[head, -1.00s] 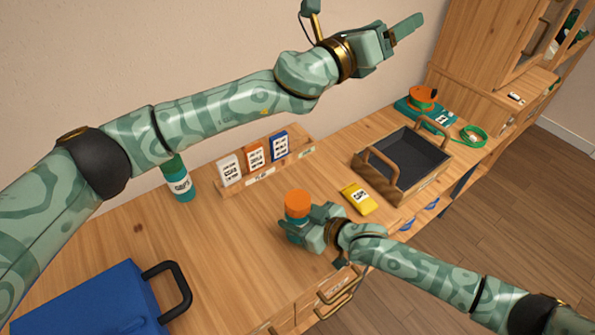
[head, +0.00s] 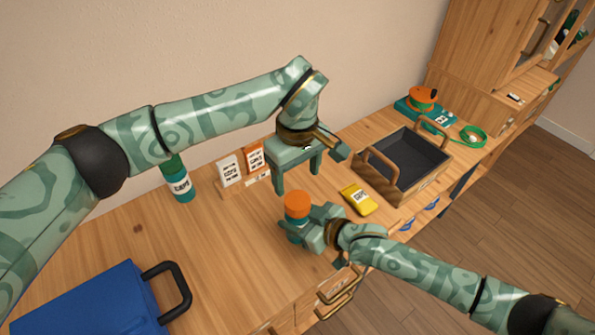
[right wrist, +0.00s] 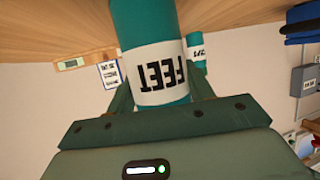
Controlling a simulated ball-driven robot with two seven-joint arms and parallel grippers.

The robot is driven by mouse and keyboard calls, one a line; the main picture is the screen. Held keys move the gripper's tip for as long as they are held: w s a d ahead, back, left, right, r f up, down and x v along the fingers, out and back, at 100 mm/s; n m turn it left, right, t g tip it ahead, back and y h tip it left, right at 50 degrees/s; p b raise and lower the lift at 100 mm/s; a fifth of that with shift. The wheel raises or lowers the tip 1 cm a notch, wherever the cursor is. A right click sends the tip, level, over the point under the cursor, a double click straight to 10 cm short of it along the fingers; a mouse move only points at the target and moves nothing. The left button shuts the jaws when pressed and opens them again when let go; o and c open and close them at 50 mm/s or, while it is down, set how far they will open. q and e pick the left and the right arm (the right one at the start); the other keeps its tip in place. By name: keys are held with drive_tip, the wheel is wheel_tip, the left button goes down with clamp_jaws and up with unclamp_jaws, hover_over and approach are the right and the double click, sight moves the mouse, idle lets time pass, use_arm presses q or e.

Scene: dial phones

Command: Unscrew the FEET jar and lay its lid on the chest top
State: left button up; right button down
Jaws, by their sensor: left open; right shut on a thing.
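The FEET jar (head: 293,232) is teal with an orange lid (head: 297,204) on top, and it stands upright near the front of the wooden chest top (head: 215,255). Its white FEET label shows upside down in the right wrist view (right wrist: 160,76). My right gripper (head: 303,232) is shut around the jar's body, below the lid, from the right. My left gripper (head: 298,181) is open and empty, fingers pointing down, just above and behind the lid in the head view. It does not appear to touch the lid. The lid is out of the right wrist view.
A second teal jar (head: 180,184) stands at the back left. A yellow packet (head: 357,200) and a handled tray (head: 433,176) lie to the right. A blue case (head: 85,300) is front left. Chest top left of the jar is clear.

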sight(297, 199)
use_arm(q)
wheel_tip(297, 199, down, 8)
drive_tip(key=shift+r, duration=0.1)
idle(0.4)
drive_tip(key=c, duration=1)
drive_tip(key=n, duration=0.9)
drive_tip(key=shift+n, duration=0.4)
drive_tip(key=n, duration=0.3)
drive_tip(key=o, duration=1.1)
drive_tip(key=shift+c, duration=0.2)
